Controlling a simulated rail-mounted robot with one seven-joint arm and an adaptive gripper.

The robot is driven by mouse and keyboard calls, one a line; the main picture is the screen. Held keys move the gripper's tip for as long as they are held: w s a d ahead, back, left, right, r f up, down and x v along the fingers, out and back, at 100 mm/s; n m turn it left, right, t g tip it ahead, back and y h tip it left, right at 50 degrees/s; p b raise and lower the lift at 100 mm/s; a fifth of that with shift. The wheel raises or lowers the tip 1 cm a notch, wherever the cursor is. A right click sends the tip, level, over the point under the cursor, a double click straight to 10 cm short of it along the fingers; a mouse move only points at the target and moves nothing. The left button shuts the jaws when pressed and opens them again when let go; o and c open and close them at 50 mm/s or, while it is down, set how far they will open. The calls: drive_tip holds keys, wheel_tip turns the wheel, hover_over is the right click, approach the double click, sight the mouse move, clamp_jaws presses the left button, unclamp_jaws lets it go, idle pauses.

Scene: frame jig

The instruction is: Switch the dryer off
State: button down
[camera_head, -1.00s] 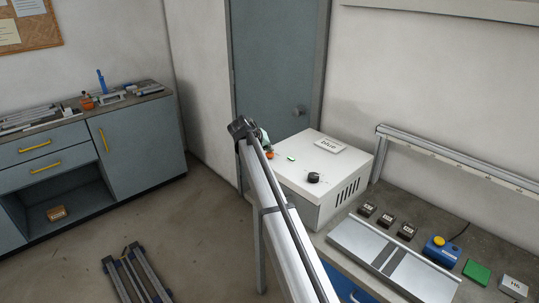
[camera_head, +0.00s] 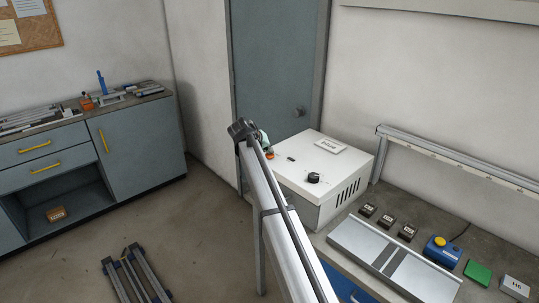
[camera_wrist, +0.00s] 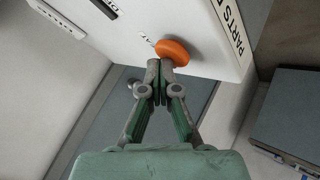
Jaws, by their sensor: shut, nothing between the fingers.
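The dryer (camera_head: 335,185) is a white box at the bench's left end, with a black dial (camera_head: 313,178), a small indicator (camera_head: 291,158) that is dark, and a label plate on top. An orange button (camera_wrist: 173,52) sticks out of its white face in the wrist view, beside a label starting "PARTS D". My gripper (camera_wrist: 160,67) is shut and empty, its fingertips right at the orange button; whether they touch it I cannot tell. In the head view my arm hides most of the gripper and that side of the dryer.
Right of the dryer, the bench holds a metal plate (camera_head: 352,240), several small dark blocks, a blue device with a yellow knob (camera_head: 441,250) and a green block (camera_head: 478,272). A grey door (camera_head: 270,80) stands behind. A grey cabinet (camera_head: 140,140) is at left.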

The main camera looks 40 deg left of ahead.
drive_tip(key=shift+r, duration=0.45)
drive_tip(key=shift+r+p, duration=0.6)
drive_tip(key=shift+r, duration=2.5)
